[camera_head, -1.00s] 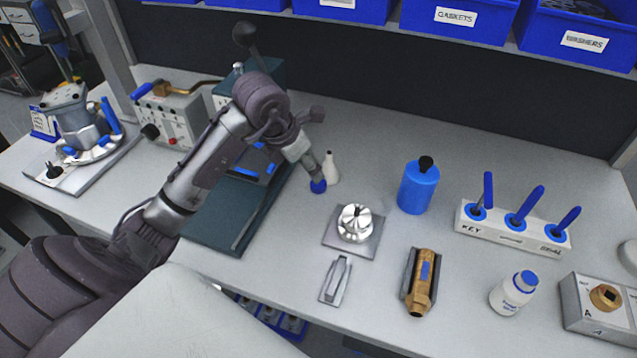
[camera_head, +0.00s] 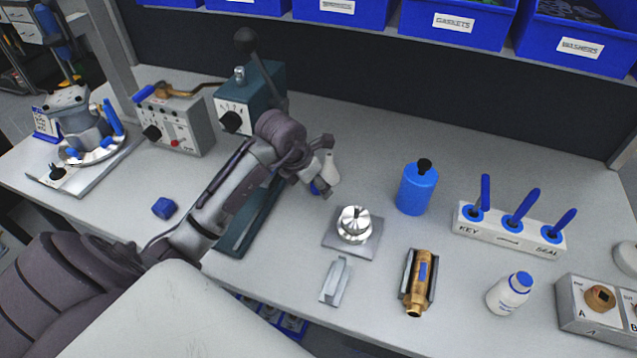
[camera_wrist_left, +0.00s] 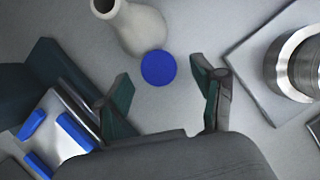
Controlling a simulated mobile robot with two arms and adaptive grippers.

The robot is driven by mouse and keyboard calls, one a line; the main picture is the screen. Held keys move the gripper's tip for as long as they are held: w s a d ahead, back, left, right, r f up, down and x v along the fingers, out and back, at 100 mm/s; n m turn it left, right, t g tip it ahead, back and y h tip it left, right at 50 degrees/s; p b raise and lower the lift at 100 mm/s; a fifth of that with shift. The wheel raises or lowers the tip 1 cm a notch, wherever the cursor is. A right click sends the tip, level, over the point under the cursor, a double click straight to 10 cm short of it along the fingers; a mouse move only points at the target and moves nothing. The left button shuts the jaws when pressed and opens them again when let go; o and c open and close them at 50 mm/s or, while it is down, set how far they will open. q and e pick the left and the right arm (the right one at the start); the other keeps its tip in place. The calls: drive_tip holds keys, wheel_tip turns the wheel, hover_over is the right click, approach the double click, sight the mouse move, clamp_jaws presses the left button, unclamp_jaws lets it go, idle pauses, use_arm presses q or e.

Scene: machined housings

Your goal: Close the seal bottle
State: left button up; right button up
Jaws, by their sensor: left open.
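An uncapped white bottle (camera_wrist_left: 135,27) with a dark open mouth stands in the left wrist view; its neck shows behind my gripper in the head view (camera_head: 329,156). A round blue cap (camera_wrist_left: 158,68) lies beside its base, also partly visible in the head view (camera_head: 316,188). My left gripper (camera_wrist_left: 165,86) is open, its two fingers apart on either side of the cap, with nothing held. I cannot tell the exact height of the fingertips above the table. In the head view the gripper (camera_head: 325,188) partly hides bottle and cap. My right gripper is not in view.
A silver part on a square plate (camera_head: 340,245) is right of the gripper. A blue bottle (camera_head: 417,187), a brass part (camera_head: 421,270), a capped white bottle (camera_head: 508,295) and a key rack (camera_head: 510,240) stand further right. A dark green press (camera_head: 250,85) is behind the arm.

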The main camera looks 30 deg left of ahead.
sight(314, 187)
use_arm(q)
drive_tip(key=shift+f, duration=0.2)
drive_tip(key=c, duration=0.8)
drive_tip(key=shift+r, duration=0.1)
drive_tip(key=shift+r, duration=0.55)
wheel_tip(314, 187, up, 3)
drive_tip(key=shift+w+a+f+b, duration=0.1)
drive_tip(key=shift+b, duration=0.45)
drive_tip(key=d+r, duration=0.2)
drive_tip(key=d, duration=0.2)
drive_tip(key=s+d+r+b, duration=0.1)
drive_tip(key=d+r, duration=0.1)
drive_tip(key=d, duration=0.2)
drive_tip(key=s+d+r, duration=0.1)
drive_tip(key=d+r, duration=0.2)
drive_tip(key=shift+d, duration=0.4)
